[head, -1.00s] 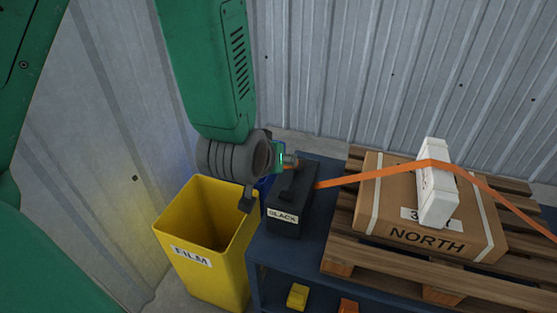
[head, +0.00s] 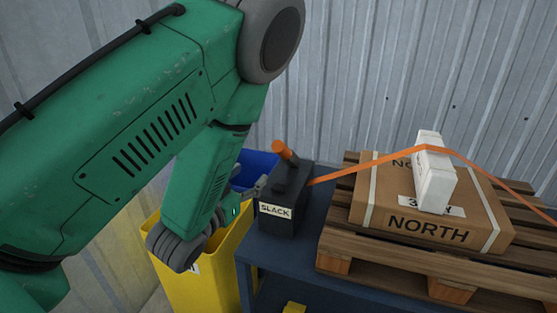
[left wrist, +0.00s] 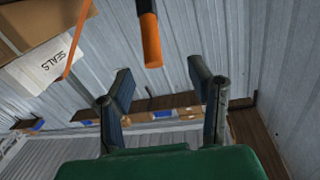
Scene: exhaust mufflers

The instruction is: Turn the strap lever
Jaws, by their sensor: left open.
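The strap lever (head: 286,151) has an orange grip and stands tilted up from a black box (head: 284,205) labelled SLACK. An orange strap (head: 372,166) runs from that box over a white block on the carton. My left gripper (head: 258,187) is just left of the black box, below the lever's grip, and partly hidden by my arm. In the left wrist view its fingers (left wrist: 165,88) are spread and empty. The lever's orange grip (left wrist: 151,40) shows beyond them, at the top, apart from both fingers. My right gripper is not in view.
A carton (head: 415,225) marked NORTH, with a white block (head: 434,183) on it, sits on a wooden pallet (head: 400,272) at the right. A yellow bin (head: 235,270) and a blue bin (head: 258,163) stand left of the blue table (head: 300,263). A corrugated wall stands behind.

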